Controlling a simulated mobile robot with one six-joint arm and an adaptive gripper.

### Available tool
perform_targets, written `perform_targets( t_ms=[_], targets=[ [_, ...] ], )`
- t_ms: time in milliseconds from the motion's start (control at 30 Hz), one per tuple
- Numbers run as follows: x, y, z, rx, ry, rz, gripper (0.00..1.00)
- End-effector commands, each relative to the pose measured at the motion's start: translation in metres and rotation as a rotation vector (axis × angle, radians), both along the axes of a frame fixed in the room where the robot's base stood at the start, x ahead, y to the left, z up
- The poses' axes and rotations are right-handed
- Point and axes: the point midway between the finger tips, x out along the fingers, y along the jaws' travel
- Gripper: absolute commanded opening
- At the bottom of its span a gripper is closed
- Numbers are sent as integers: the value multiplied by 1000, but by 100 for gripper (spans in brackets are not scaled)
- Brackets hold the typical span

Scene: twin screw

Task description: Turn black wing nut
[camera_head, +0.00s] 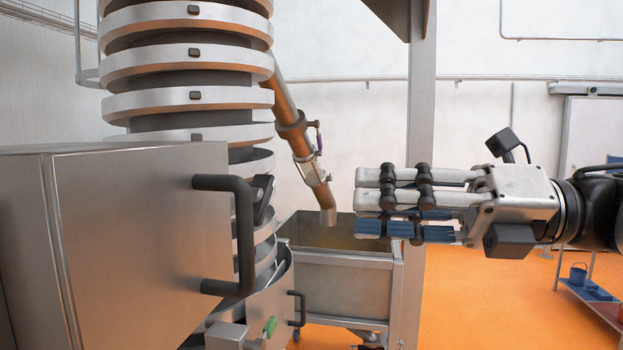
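My gripper (358,200) is at right centre, its several jointed fingers stretched out straight and pointing left. The fingers look open, with nothing visible held between them. Blue pads show on the lowest finger. The fingertips are apart from the copper-coloured pipe (286,105), which slants down to their left. A metal clamp (315,172) sits on this pipe, with a small purple part (319,140) above it. I cannot tell for certain which part is the black wing nut; it may be hidden or too small here.
A metal spiral tower (190,68) with small black fittings stands at left. A steel cabinet (130,240) with a black handle (240,235) fills the front left. A metal bin (345,275) and a grey post (419,110) stand beyond my gripper.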

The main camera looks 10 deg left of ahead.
Motion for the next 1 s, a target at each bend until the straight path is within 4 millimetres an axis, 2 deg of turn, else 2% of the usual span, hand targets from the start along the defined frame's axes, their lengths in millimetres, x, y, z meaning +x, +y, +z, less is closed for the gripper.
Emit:
perform_targets(
  t_ms=[33,300,500,700,967,1000],
  targets=[
    [0,13,0,1,0,7,32],
    [4,70,0,0,0,6,32],
    [7,99,0,0,0,3,32],
    [9,111,0,1,0,-1,32],
    [9,111,0,1,0,-1,32],
    [9,111,0,1,0,-1,29]
  ],
)
